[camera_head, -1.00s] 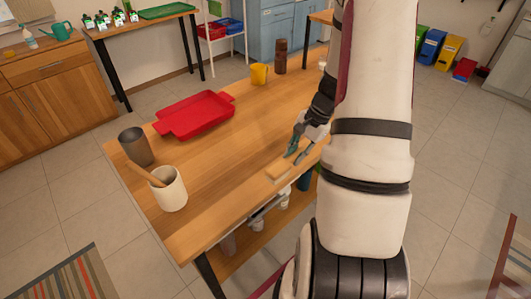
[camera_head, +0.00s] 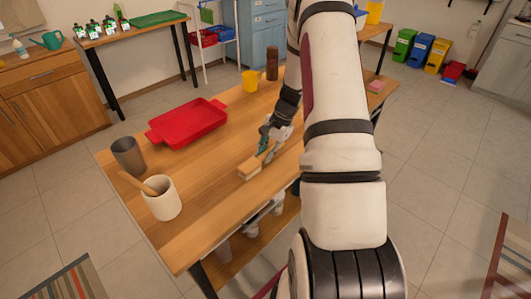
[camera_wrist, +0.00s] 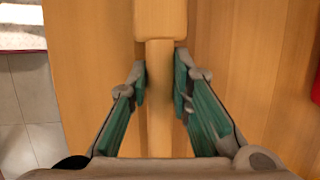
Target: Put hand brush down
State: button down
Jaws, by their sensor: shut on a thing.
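The hand brush (camera_head: 249,170) is pale wood, with a blocky head and a narrow handle. It is at the table's near right part, low over or on the top; I cannot tell whether it touches. My gripper (camera_head: 265,149) is shut on its handle. In the wrist view, the green-padded fingers of my gripper (camera_wrist: 160,85) stand either side of the brush handle (camera_wrist: 160,120), and the head points away from me. The bristles are hidden. The wooden table (camera_head: 205,205) lies beneath.
A red tray (camera_head: 188,126), a grey cup (camera_head: 128,157) and a cream crock (camera_head: 162,200) with a wooden utensil stand on the table's left part. A yellow mug (camera_head: 249,81) and a brown cylinder (camera_head: 272,62) stand at the far end. Bare wood lies around the brush.

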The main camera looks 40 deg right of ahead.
jog(key=shift+f, duration=0.1)
jog(key=c, duration=1.4)
grip_release()
jog(key=shift+c, duration=0.2)
